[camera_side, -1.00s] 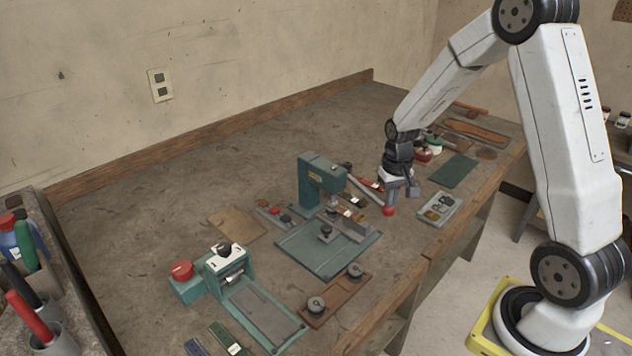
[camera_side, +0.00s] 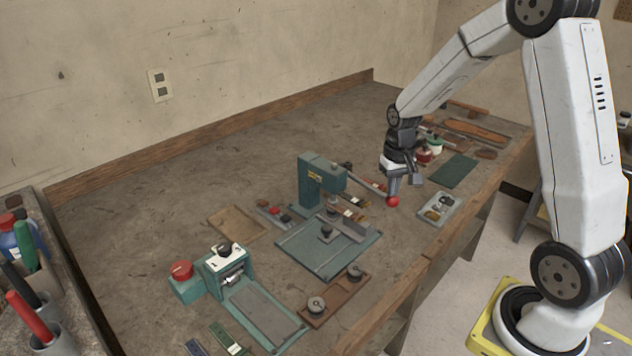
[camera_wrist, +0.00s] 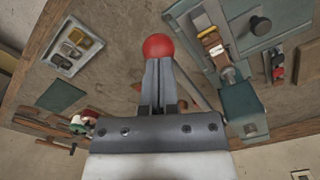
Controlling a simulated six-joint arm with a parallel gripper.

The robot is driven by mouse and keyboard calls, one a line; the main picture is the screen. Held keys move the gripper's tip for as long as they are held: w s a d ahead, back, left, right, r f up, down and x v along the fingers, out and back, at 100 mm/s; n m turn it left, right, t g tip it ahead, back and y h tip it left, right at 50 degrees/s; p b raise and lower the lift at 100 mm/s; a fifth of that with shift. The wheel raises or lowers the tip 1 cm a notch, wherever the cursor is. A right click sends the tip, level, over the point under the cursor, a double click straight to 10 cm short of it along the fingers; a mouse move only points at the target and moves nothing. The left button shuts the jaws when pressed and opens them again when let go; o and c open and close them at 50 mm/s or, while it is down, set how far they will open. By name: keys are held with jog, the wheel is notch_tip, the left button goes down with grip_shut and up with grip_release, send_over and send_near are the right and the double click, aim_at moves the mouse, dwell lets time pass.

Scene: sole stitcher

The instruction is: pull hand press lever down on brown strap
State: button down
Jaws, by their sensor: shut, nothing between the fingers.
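The teal hand press (camera_side: 320,185) stands on its base plate (camera_side: 322,262) at the middle of the bench. Its lever slopes from the press head to a red ball knob (camera_side: 393,201) on the right. My gripper (camera_side: 392,196) points down at the knob, its fingers shut and empty. In the wrist view the knob (camera_wrist: 158,46) sits right at the tips of my shut gripper (camera_wrist: 157,62); contact cannot be told for sure. A small brown piece, perhaps the strap (camera_wrist: 209,37), lies by the press in the wrist view.
A grey tray of small parts (camera_side: 428,219) lies just right of the knob, near the bench's front edge. A green mat (camera_side: 453,170) and jars lie behind. A second teal machine (camera_side: 225,270) and a brown board with knobs (camera_side: 330,302) stand front left. Back left is clear.

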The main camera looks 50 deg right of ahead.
notch_tip(320, 180, up, 10)
dwell(1.7)
jog(key=s+a+f+n+t, duration=0.1)
jog(key=s+a+f+n, duration=0.2)
jog(key=a, duration=0.5)
jog(key=s+a+f+n+t, duration=0.1)
jog(key=s+a+f+n, duration=0.2)
jog(key=s+a+f, duration=0.2)
jog(key=a, duration=0.3)
jog(key=shift+s+f+t, duration=0.3)
jog(key=shift+f, duration=0.05)
